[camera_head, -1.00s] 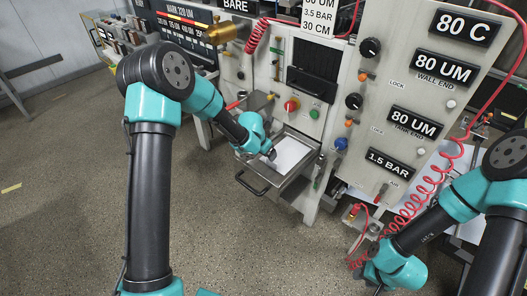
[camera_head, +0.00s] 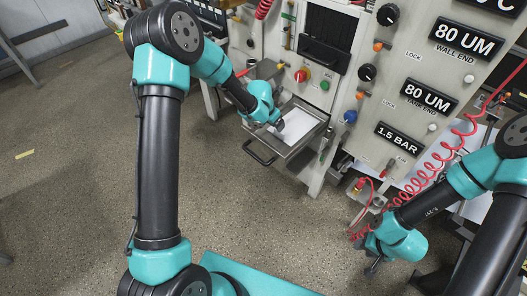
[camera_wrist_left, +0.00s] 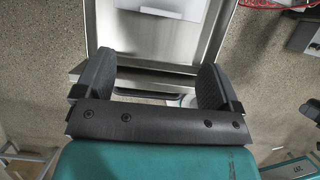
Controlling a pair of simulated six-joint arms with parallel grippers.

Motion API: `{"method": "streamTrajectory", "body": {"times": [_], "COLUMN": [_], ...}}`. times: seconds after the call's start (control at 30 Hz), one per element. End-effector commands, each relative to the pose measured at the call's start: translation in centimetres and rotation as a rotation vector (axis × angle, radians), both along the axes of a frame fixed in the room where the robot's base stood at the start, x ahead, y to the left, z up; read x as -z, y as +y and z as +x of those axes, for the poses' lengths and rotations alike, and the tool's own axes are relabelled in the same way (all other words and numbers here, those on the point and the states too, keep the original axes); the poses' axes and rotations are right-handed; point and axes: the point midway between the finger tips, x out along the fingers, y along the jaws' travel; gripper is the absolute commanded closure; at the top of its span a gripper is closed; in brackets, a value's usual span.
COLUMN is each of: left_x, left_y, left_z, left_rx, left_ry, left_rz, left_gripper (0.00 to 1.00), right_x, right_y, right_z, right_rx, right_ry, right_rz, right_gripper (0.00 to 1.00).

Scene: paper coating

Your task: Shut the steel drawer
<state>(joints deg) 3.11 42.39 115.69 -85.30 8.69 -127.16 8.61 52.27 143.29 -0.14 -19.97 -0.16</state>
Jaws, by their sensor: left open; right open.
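The steel drawer (camera_head: 290,150) stands pulled out of the machine's lower front, with a white sheet (camera_head: 298,124) inside. Its dark bar handle (camera_head: 261,154) sticks out at the front. My left gripper (camera_head: 277,124) is over the drawer in the head view, its fingertips small and partly hidden by the wrist. In the left wrist view its fingers (camera_wrist_left: 155,80) are spread and empty, with the drawer's steel edge (camera_wrist_left: 160,66) beyond them. A dark bar, seemingly the handle (camera_wrist_left: 145,95), shows between the fingers. My right gripper (camera_head: 372,266) is low at the right, away from the drawer, and open.
The machine panel (camera_head: 400,110) with knobs and labelled displays rises behind and right of the drawer. A red coiled hose (camera_head: 425,185) hangs near my right arm. A small block with a red fitting (camera_head: 362,188) juts out lower right.

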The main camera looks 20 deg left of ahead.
Motion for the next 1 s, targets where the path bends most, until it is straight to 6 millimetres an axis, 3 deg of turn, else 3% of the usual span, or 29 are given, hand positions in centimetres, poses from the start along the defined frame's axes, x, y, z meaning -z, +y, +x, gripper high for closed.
{"method": "streamTrajectory", "body": {"times": [0.13, 0.27, 0.47, 0.6, 0.8, 0.9, 1.0], "left_x": [0.3, 1.5, 3.7, 4.9, 5.6, 5.6, 5.7], "left_y": [0.5, 2.3, 7.1, 11.6, 17.2, 18.4, 18.6], "left_z": [-0.4, -1.8, -5.7, -8.7, -12.4, -13.1, -13.3], "left_rx": [-0.026, -0.141, -0.505, -0.833, -1.212, -1.288, -1.305], "left_ry": [0.01, 0.05, 0.123, 0.135, 0.084, 0.062, 0.059], "left_rz": [-0.022, -0.128, -0.429, -0.665, -0.907, -0.954, -0.965], "left_gripper": [0.26, 0.38, 0.57, 0.71, 0.9, 0.99, 1.0], "right_x": [0.0, 0.0, 0.0, 0.0, 0.0, 0.0, 0.0], "right_y": [0.0, 0.0, 0.0, 0.0, 0.0, 0.0, 0.0], "right_z": [0.0, 0.0, 0.0, 0.0, 0.0, 0.0, 0.0], "right_rx": [0.0, 0.0, 0.0, 0.0, 0.0, 0.0, 0.0], "right_ry": [0.0, 0.0, 0.0, 0.0, 0.0, 0.0, 0.0], "right_rz": [0.0, 0.0, 0.0, 0.0, 0.0, 0.0, 0.0], "right_gripper": [0.57, 0.57, 0.57, 0.57, 0.57, 0.57, 0.57]}}
